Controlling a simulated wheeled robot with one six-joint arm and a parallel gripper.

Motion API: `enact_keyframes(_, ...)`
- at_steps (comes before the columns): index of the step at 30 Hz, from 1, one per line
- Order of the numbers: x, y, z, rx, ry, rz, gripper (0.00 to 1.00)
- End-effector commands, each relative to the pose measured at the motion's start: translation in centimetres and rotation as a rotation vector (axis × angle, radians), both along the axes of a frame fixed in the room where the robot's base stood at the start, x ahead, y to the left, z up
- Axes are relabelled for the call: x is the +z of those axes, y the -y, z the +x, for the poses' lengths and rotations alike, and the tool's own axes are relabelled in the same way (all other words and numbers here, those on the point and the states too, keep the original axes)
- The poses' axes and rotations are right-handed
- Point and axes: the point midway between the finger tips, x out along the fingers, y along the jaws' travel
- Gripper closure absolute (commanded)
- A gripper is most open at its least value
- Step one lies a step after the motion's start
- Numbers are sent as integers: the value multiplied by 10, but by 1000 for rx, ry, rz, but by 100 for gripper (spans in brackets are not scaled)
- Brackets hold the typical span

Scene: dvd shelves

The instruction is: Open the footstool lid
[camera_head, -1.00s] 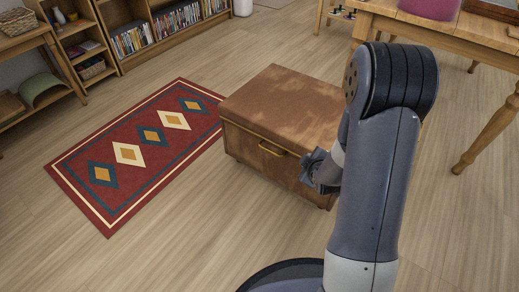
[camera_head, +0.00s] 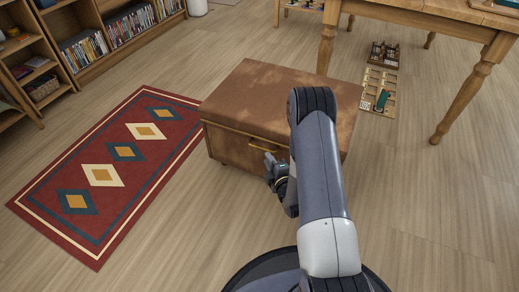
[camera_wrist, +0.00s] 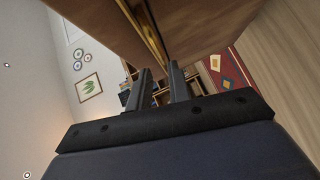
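The brown leather-look footstool (camera_head: 225,145) stands on the floor in the head view, with its lid (camera_head: 265,92) shut flat on top. A brass handle (camera_head: 262,146) runs along its front, partly hidden by my arm. My gripper (camera_head: 270,160) is just in front of the footstool, close below the handle. In the wrist view, my gripper's two dark fingers (camera_wrist: 158,72) are apart with nothing between them. The brass handle (camera_wrist: 151,32) shows just beyond the fingertips against the brown footstool (camera_wrist: 210,25). I see no clear contact.
A red patterned rug (camera_head: 115,165) lies left of the footstool. Shelves with DVDs (camera_head: 85,50) stand at the back left. A wooden table (camera_head: 425,12) is at the right, with game boards (camera_head: 378,90) on the floor near it. The floor at front right is clear.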

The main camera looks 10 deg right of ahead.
Motion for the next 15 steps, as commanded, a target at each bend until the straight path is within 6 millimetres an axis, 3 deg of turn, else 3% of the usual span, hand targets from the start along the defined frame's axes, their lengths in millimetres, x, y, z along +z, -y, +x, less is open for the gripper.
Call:
enact_keyframes(9, -11, -11, 59, 1, 2, 0, 81)
enact_keyframes(15, -13, -13, 77, 0, -1, 0, 81)
